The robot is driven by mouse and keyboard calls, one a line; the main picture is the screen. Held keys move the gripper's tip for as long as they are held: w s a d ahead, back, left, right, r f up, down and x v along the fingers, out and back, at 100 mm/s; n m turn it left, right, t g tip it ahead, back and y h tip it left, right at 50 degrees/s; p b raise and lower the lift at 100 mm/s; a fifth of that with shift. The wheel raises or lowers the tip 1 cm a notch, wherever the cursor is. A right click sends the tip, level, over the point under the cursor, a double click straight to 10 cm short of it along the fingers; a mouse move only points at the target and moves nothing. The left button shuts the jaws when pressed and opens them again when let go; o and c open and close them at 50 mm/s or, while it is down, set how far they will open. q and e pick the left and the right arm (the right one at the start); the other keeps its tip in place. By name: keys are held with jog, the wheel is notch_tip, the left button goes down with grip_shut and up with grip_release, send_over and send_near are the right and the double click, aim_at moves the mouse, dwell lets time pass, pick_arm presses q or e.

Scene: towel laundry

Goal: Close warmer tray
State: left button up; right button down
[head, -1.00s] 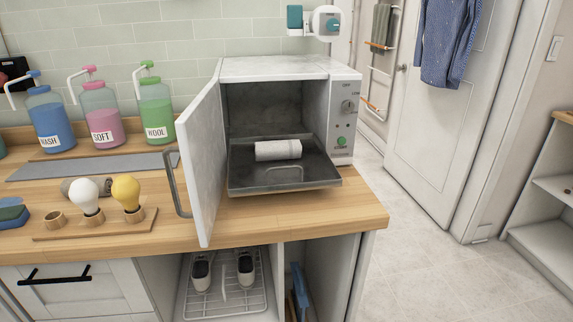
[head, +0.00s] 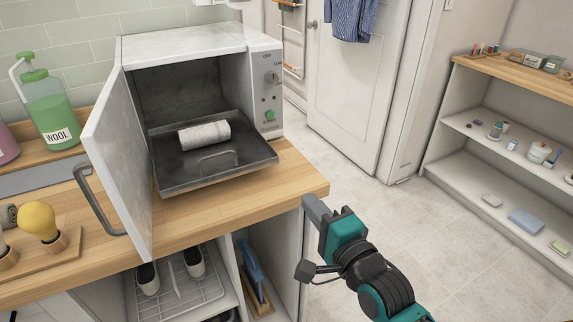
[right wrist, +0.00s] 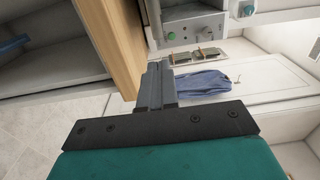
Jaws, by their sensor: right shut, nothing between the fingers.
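The white towel warmer (head: 190,45) stands on the wooden counter with its door (head: 118,165) swung open to the left. Its dark metal tray (head: 215,178) is pulled out through the opening, and a rolled white towel (head: 204,134) lies on it. The tray has a handle loop (head: 217,158) near its front. My right gripper (head: 310,203) is shut and empty, beside the counter's right front corner, to the right of and lower than the tray. In the right wrist view its fingers (right wrist: 155,88) are together near the counter edge. My left gripper is out of view.
The counter (head: 225,215) has a bulb stand and a green WOOL bottle (head: 52,115) at left. An open cubby with shoes (head: 170,278) is below. The floor to the right is clear up to a white shelf (head: 490,130).

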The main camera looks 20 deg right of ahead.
aim_at(275, 161)
jog(key=w, duration=1.3)
jog(key=shift+a, duration=0.3)
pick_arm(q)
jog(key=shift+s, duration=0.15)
pick_arm(e)
jog(key=shift+w+f, duration=0.1)
jog(key=shift+w, duration=0.05)
